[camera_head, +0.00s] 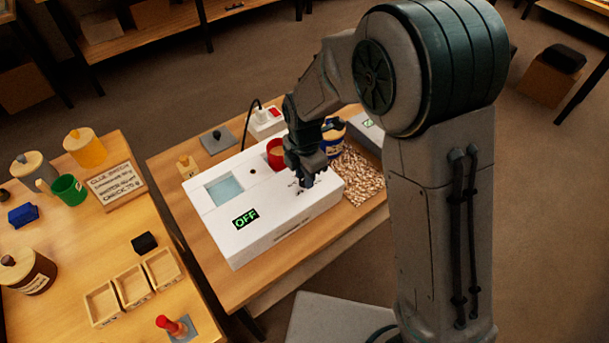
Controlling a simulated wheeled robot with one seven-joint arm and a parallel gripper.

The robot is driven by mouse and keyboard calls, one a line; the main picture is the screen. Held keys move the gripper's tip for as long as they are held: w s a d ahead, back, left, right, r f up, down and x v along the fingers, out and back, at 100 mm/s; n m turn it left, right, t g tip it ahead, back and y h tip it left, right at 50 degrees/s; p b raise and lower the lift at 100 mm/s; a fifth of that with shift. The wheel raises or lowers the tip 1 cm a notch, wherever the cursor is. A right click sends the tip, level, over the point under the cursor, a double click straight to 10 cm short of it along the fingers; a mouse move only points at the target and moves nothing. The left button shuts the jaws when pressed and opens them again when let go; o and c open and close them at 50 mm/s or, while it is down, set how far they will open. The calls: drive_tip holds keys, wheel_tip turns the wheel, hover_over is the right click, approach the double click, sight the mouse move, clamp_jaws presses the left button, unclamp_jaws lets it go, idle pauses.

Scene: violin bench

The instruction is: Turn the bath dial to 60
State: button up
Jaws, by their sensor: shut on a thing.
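The bath (262,238) is a white box on the wooden table, with a square pale-blue water opening (223,188) in its top. A display (246,218) on it reads OFF in green. My gripper (307,184) points down at the right part of the bath's top, where dark dial markings show. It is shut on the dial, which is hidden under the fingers. The dial's present setting cannot be read.
A red cup (275,152) and a dark blue jar (333,129) stand close behind my gripper. A pile of pellets (356,177) lies right of the bath. A power strip (265,121) sits behind. The left bench (75,235) holds jars, a sign and small trays.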

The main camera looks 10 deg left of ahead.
drive_tip(key=m+b, duration=0.1)
drive_tip(key=m, duration=0.3)
drive_tip(key=shift+w+m+b, duration=0.1)
drive_tip(key=shift+m+b, duration=0.2)
drive_tip(key=m+b, duration=0.1)
drive_tip(key=m, duration=0.2)
drive_tip(key=shift+m, duration=0.4)
drive_tip(key=m+b, duration=0.1)
drive_tip(key=m, duration=0.3)
drive_tip(key=shift+a, duration=0.1)
drive_tip(key=m+b, duration=0.1)
drive_tip(key=m, duration=0.4)
drive_tip(key=m+b, duration=0.1)
drive_tip(key=m, duration=0.2)
drive_tip(key=shift+m, duration=0.3)
drive_tip(key=m+b, duration=0.1)
drive_tip(key=m, duration=0.3)
drive_tip(key=shift+m, duration=0.3)
drive_tip(key=m, duration=0.3)
drive_tip(key=shift+r, duration=0.1)
drive_tip(key=shift+m, duration=1.9)
